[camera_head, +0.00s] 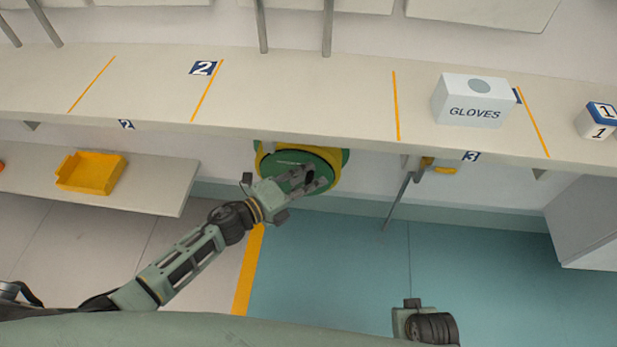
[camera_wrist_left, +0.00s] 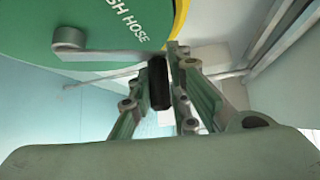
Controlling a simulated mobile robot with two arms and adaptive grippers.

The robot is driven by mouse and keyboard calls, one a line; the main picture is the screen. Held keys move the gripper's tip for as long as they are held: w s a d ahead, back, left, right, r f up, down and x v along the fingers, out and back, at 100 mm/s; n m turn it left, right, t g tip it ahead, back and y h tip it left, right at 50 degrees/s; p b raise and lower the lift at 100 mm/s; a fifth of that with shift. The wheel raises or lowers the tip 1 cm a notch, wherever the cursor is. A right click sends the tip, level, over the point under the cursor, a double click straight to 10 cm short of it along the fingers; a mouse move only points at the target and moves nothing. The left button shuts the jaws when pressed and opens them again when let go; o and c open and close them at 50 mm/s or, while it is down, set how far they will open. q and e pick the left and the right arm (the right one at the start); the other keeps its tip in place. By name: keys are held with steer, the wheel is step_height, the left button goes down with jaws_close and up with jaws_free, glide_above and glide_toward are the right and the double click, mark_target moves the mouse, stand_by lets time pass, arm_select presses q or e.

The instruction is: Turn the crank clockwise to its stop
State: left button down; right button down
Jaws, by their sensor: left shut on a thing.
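The hose reel (camera_head: 290,160), a green disc with a yellow rim, sits under the front edge of the counter in the head view. The wrist view shows its green face (camera_wrist_left: 90,22) with part of the words "SH HOSE". A grey crank arm (camera_wrist_left: 105,58) runs across the face from a round hub to a black handle (camera_wrist_left: 158,85). My left gripper (camera_head: 310,181) reaches up to the reel's lower right part. In the wrist view its fingers (camera_wrist_left: 160,75) stand on both sides of the black handle and are shut on it.
The counter (camera_head: 300,95) overhangs the reel. A glove box (camera_head: 472,101) and a numbered block (camera_head: 598,121) stand on it. A yellow tray (camera_head: 91,172) sits on a low shelf at left. A grey cabinet (camera_head: 590,225) stands at right. The teal floor (camera_head: 350,250) is clear.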

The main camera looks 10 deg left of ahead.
arm_select(q)
steer(key=shift+s+f, duration=0.2)
steer(key=shift+f, duration=0.15)
steer(key=c, duration=1.8)
jaws_free()
steer(key=shift+o, duration=0.7)
steer(key=shift+w+r, duration=0.15)
steer(key=v, duration=1.2)
